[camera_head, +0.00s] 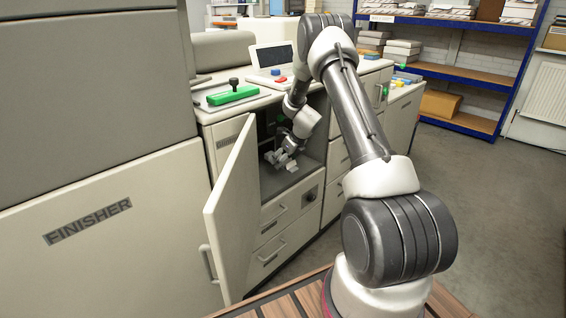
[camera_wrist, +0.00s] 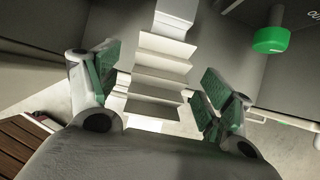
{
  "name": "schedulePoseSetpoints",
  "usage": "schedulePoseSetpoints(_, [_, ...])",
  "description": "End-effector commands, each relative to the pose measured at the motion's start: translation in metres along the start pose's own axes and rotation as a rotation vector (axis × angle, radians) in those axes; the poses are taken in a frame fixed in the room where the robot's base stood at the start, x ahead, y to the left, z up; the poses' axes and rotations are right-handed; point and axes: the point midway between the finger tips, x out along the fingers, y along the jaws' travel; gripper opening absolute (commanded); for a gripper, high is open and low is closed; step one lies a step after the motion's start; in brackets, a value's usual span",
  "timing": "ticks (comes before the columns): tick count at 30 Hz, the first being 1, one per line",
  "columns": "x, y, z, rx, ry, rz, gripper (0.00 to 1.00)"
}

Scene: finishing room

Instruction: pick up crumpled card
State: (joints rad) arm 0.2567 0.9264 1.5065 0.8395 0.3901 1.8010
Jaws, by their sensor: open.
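The crumpled card (camera_wrist: 163,62) is a white strip with zigzag folds. In the wrist view it runs down the middle, between the two green-padded fingers of my gripper (camera_wrist: 158,82). The fingers are spread apart, with gaps visible on both sides of the card. In the head view my gripper (camera_head: 281,160) is inside the open compartment of the cabinet, low near its floor. Pale shapes there mix with the fingers, so I cannot clearly separate the card from them. How far the card lies from the fingertips is hard to tell.
The open door (camera_head: 232,215) stands to the left of the compartment. A green knob (camera_wrist: 270,40) is at the upper right in the wrist view. A green-handled tool (camera_head: 232,95) lies on the counter above. Drawers are below the compartment; open floor is at right.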

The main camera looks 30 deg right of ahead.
Motion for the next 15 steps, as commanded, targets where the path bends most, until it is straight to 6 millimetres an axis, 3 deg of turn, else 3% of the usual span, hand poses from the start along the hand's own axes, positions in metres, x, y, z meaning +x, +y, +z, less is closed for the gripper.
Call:
schedulePoseSetpoints(7, [0.0002,-0.0001,-0.0001,0.0,0.0,0.0,0.79])
schedulePoseSetpoints(14, [0.0001,0.0,-0.0001,0.0,0.0,0.0,0.37])
schedulePoseSetpoints(15, [0.0001,0.0,-0.0001,0.0,0.0,0.0,0.37])
